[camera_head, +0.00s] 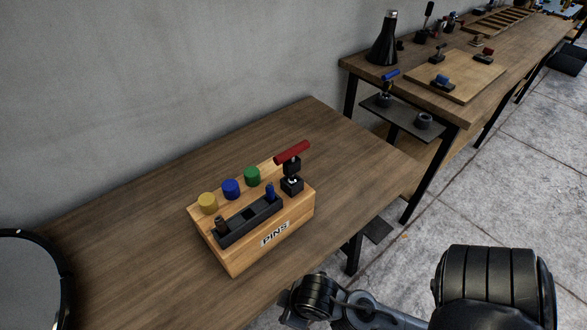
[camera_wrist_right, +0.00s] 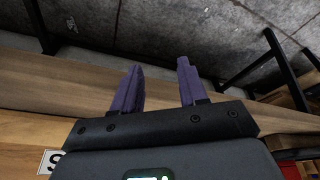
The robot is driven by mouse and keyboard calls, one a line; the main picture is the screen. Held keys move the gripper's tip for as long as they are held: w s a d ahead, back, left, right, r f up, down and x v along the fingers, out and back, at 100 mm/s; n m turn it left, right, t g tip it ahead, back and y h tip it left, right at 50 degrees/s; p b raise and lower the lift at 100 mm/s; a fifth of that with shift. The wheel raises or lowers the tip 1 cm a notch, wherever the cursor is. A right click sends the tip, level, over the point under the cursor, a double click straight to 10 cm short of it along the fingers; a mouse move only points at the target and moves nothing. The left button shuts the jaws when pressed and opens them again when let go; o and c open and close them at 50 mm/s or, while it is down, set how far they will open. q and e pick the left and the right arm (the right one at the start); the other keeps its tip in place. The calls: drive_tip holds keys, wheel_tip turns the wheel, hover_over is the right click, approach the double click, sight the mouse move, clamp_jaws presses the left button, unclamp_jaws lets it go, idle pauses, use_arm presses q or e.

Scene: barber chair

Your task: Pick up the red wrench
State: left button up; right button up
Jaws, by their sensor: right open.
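The red wrench, seen as a red bar-shaped handle (camera_head: 292,152), sits on a black stand at the right end of a wooden box labelled PINS (camera_head: 274,236). The handle lies tilted above the box top, and its lower part is hidden in the black stand. My right gripper (camera_wrist_right: 157,82) is open and empty, its two purple fingers apart. The right arm comes in at the bottom right of the head view, in front of the table and apart from the box. A corner of the box's label shows at the lower left of the wrist view. My left gripper is not in view.
A second workbench (camera_head: 463,100) with tools stands at the back right. A grey wall runs behind.

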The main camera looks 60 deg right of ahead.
drive_tip(key=shift+o, duration=0.4)
drive_tip(key=o, duration=0.4)
drive_tip(key=shift+c, duration=0.2)
drive_tip(key=shift+r, duration=0.15)
